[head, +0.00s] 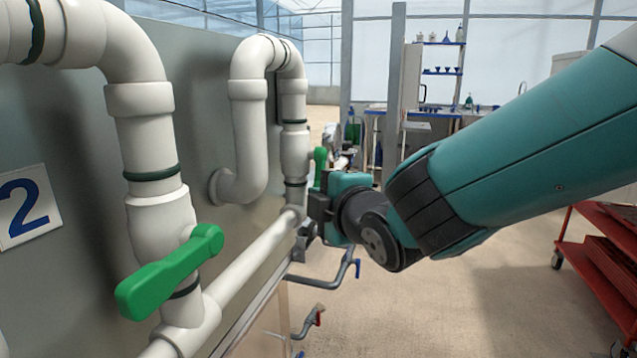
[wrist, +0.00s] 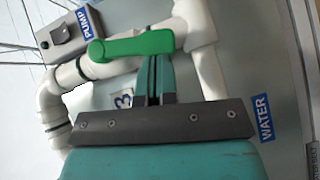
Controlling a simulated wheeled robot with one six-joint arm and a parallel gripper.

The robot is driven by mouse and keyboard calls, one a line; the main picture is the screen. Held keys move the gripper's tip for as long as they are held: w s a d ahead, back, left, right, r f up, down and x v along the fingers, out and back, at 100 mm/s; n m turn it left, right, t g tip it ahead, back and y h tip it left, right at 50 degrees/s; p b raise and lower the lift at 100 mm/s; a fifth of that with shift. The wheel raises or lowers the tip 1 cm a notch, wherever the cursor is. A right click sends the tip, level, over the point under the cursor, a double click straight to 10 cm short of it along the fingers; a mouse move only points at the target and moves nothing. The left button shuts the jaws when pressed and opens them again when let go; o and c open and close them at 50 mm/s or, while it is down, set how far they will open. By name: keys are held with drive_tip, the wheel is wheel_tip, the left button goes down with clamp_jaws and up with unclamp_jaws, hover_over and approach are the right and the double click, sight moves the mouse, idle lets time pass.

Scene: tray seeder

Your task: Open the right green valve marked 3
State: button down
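The green valve handle (wrist: 130,47) of the valve beside the label 3 (wrist: 123,98) lies roughly along its white pipe in the wrist view. In the head view the handle (head: 320,166) stands about upright on the farther pipe. My gripper (wrist: 155,78) has its two teal fingers together, with only a thin dark line between them. In the head view my gripper (head: 322,207) is just below the handle.
A nearer green valve handle (head: 168,272) sticks out from the pipe by the label 2 (head: 27,207). A grey pump box (wrist: 70,33) and a WATER label (wrist: 265,118) are on the panel. A red cart (head: 605,250) stands at right; the floor between is clear.

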drive_tip(key=b, duration=0.1)
drive_tip(key=w+f+n+t+y+b, duration=0.1)
drive_tip(key=b, duration=0.1)
drive_tip(key=shift+w+d+n+t, duration=0.1)
drive_tip(key=shift+w+n+t, duration=0.05)
drive_tip(key=shift+n+t, duration=0.15)
drive_tip(key=shift+r, duration=0.1)
drive_tip(key=shift+b, duration=0.3)
